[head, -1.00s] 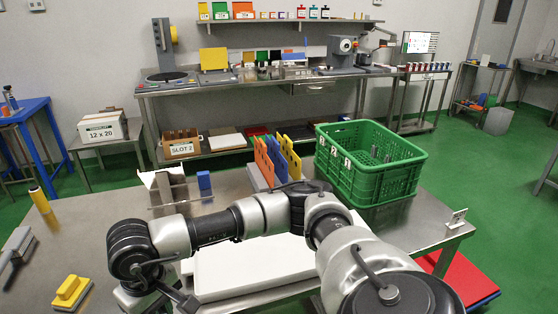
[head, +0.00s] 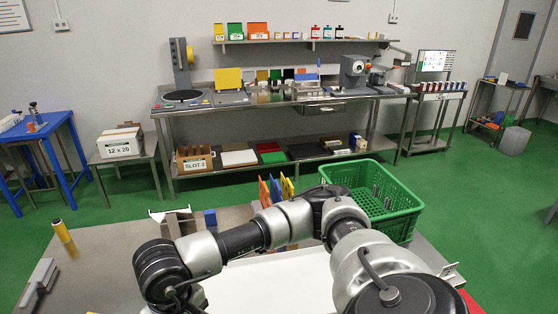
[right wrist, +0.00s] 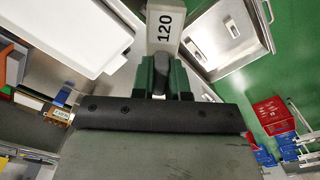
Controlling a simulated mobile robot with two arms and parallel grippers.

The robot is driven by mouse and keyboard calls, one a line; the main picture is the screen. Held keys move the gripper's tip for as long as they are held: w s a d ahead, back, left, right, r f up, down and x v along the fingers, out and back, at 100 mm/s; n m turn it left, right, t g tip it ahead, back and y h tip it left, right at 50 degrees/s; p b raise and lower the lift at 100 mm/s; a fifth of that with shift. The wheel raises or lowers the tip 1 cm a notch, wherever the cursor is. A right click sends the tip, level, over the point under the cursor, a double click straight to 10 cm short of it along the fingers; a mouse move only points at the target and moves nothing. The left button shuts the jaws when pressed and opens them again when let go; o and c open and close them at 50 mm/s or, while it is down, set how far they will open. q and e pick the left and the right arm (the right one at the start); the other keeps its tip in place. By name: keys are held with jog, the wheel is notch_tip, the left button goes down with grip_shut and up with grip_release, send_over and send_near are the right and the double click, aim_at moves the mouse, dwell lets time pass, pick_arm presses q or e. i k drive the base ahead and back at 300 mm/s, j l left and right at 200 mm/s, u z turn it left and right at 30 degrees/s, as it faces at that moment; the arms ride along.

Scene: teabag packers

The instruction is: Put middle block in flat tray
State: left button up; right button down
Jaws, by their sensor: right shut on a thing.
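A pale grey block marked 120 (right wrist: 165,22) is at the fingertips of my right gripper (right wrist: 161,72) in the right wrist view. The dark fingers are shut on it and hide its near end. The head view does not show the right fingertips. My left gripper is in neither view.
A green crate (head: 404,221) stands at the table's right side, beside upright coloured boards (head: 276,190). In the right wrist view a steel container (right wrist: 228,38) is right of the block.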

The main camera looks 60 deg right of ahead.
aim_at(274, 292)
jog(key=k+l+u, duration=0.1)
jog(key=l, duration=0.25)
jog(key=k+l+u, duration=0.1)
jog(key=k+l, duration=0.15)
jog(key=l, duration=0.15)
jog(key=k+l+u, duration=0.1)
jog(key=l, duration=0.25)
jog(key=k+l+u, duration=0.1)
jog(key=l+u, duration=0.25)
jog(key=l, duration=0.8)
